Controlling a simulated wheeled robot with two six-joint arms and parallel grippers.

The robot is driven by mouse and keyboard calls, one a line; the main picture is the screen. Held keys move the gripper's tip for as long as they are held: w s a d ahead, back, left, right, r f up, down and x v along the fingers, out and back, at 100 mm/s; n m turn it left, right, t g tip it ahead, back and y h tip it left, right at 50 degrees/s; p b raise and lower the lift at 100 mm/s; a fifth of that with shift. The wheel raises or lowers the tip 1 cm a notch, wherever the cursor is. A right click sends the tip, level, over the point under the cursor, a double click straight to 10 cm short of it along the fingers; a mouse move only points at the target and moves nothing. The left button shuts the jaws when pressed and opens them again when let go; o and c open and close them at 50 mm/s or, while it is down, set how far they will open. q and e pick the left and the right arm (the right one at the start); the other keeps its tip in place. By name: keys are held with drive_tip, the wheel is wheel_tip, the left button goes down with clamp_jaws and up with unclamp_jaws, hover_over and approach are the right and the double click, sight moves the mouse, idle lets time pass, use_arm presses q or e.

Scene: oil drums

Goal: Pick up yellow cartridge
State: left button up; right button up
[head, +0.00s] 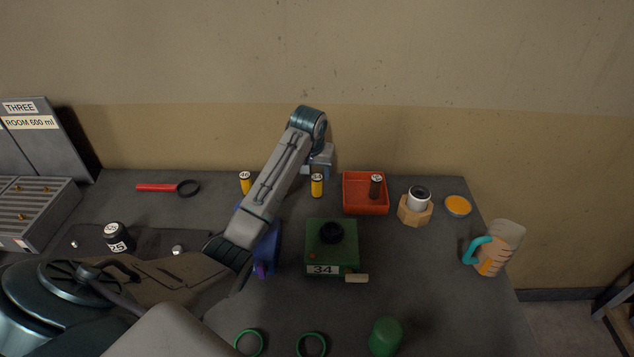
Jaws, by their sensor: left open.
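One yellow cartridge (317,187) stands just below my left gripper (318,170) in the picture. The other yellow cartridge (245,183) stands further left, beside my arm. My left gripper is open, pointing down near the back edge. Its fingers are small and partly hidden by my wrist, and I cannot tell whether they touch the nearer cartridge. My right gripper is out of view.
An orange-red tray (352,207) holding a dark brown cartridge (376,187) stands just right of my gripper. A green box marked 34 (332,250) stands in front. A wooden holder (414,212), orange dish (458,205) and jug (495,250) are right. A red-handled magnifier (165,187) lies left.

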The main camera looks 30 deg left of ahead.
sight(317, 177)
use_arm(q)
drive_tip(key=shift+x, duration=0.8)
drive_tip(key=p+x, duration=0.1)
drive_tip(key=x, duration=0.1)
drive_tip(key=p+x, duration=0.1)
drive_tip(key=x, duration=0.1)
drive_tip(key=shift+w+p, duration=0.25)
drive_tip(key=shift+p, duration=0.1)
drive_tip(key=shift+w+f, duration=0.1)
drive_tip(key=shift+f, duration=0.55)
drive_tip(key=c, duration=0.9)
drive_tip(key=shift+c, duration=0.7)
drive_tip(key=shift+w, duration=0.1)
